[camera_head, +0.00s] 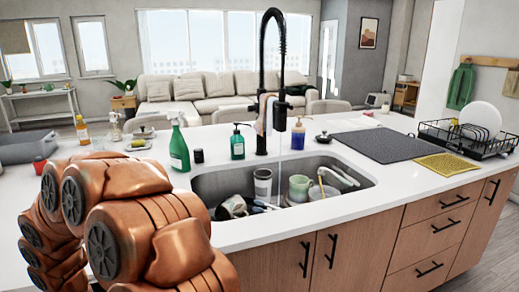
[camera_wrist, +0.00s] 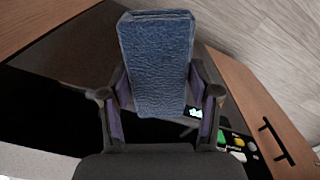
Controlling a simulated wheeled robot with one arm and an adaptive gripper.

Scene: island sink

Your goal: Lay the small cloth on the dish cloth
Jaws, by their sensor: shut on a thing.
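My gripper (camera_wrist: 158,88) shows in the wrist view, with its two fingers closed on the sides of a blue, textured, folded cloth (camera_wrist: 157,50), which looks like the small cloth. The cloth sticks out beyond the fingertips. Neither the gripper nor the blue cloth can be made out in the head view. A yellow patterned cloth (camera_head: 446,165), which looks like the dish cloth, lies flat on the white counter at the right, near its front edge. Nothing lies on it. The blue cloth is apart from it.
A dark grey mat (camera_head: 376,145) lies left of the yellow cloth. A black dish rack (camera_head: 470,143) with a white plate stands behind it. The sink (camera_head: 215,184) holds several dishes below a tall black faucet (camera_head: 262,90). A green spray bottle (camera_head: 179,150) stands left of the sink.

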